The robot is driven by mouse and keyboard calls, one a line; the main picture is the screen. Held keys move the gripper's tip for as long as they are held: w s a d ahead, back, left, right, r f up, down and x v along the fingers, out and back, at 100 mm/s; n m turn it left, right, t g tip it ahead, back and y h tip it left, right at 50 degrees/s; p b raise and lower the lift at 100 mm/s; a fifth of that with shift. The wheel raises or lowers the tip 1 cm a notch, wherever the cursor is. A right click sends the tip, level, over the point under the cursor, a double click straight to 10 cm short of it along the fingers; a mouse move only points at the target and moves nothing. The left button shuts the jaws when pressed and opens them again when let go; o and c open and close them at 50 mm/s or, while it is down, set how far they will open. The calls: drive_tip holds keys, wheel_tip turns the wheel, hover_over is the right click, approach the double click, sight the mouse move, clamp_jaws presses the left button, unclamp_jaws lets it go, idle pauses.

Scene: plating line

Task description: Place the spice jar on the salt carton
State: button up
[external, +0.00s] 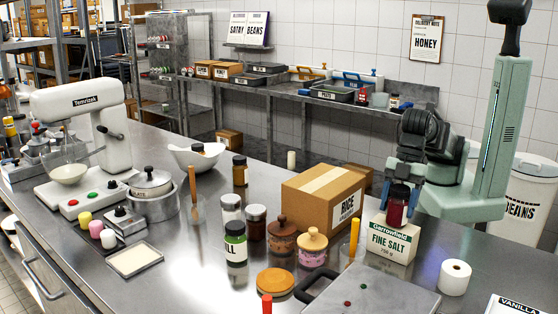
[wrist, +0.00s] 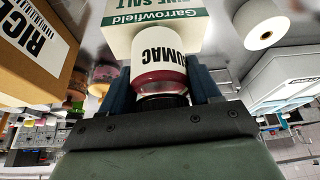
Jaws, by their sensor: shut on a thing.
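The spice jar (external: 396,208), with dark red contents and a black lid, is upright over the white and green salt carton (external: 390,242). Its SUMAC label shows in the wrist view (wrist: 160,52). My gripper (external: 399,190) is shut on the jar from above, with one blue finger on each side. The jar's base is at or just above the carton's top; I cannot tell whether they touch. The carton also shows behind the jar in the wrist view (wrist: 180,17).
A RICE box (external: 322,200) stands just left of the carton. A white roll (external: 454,277) stands to its right.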

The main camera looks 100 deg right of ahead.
drive_tip(key=o, duration=1.2)
drive_tip(key=shift+f, duration=0.1)
drive_tip(key=v, duration=1.2)
drive_tip(key=shift+w, duration=0.1)
